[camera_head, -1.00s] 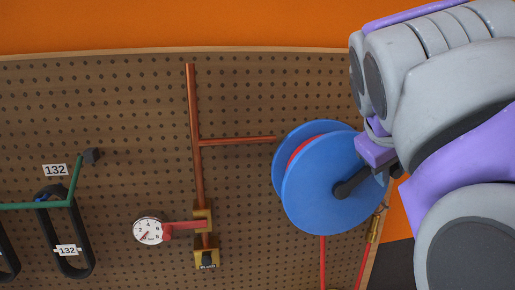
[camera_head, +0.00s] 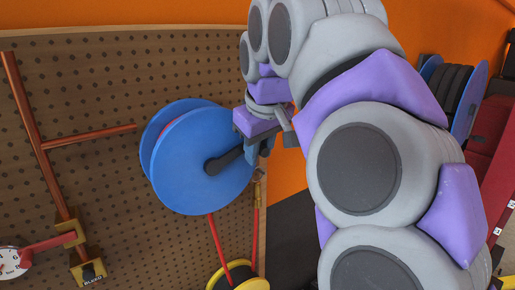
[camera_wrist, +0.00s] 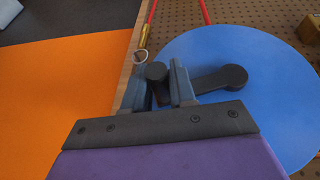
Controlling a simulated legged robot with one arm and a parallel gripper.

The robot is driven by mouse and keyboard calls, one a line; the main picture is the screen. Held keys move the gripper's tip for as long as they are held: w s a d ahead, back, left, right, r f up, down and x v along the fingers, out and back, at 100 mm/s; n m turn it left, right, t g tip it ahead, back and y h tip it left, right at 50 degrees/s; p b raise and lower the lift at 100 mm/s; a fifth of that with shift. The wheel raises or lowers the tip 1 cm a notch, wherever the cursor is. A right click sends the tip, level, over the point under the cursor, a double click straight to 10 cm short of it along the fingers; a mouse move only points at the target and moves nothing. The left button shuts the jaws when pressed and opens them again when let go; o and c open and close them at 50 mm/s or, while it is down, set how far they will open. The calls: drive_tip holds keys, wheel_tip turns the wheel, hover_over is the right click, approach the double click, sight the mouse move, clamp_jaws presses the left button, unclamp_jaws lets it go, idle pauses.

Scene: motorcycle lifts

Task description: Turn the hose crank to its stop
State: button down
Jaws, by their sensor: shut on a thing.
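The blue hose reel (camera_head: 190,185) is mounted at the right edge of the pegboard, with red hose below it. Its black crank (camera_head: 222,162) points up and right from the hub in the head view. In the wrist view the crank arm (camera_wrist: 216,82) runs from the hub leftward to a round black handle (camera_wrist: 156,71). My gripper (camera_wrist: 160,88) is shut on this handle, one finger on each side. In the head view my gripper (camera_head: 254,150) is at the crank's outer end, partly hidden by my wrist.
Copper pipes (camera_head: 45,160), a brass valve block (camera_head: 88,270) and a round gauge (camera_head: 14,261) are on the pegboard (camera_head: 110,85) left of the reel. A yellow-rimmed spool (camera_head: 240,277) is below. Another blue reel (camera_head: 470,100) and red shelving (camera_head: 488,150) stand at the right.

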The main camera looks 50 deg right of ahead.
drive_tip(key=c, duration=1)
unclamp_jaws()
drive_tip(key=shift+d, duration=0.1)
drive_tip(key=shift+r, duration=0.15)
drive_tip(key=shift+v, duration=1.2)
drive_tip(key=p+v, duration=0.1)
drive_tip(key=v, duration=0.2)
drive_tip(key=shift+r, duration=0.3)
drive_tip(key=shift+s+a+r+p, duration=0.25)
drive_tip(key=shift+s+r+p, duration=0.2)
drive_tip(key=shift+p, duration=0.25)
drive_tip(key=shift+w+d, duration=0.1)
drive_tip(key=shift+w, duration=0.05)
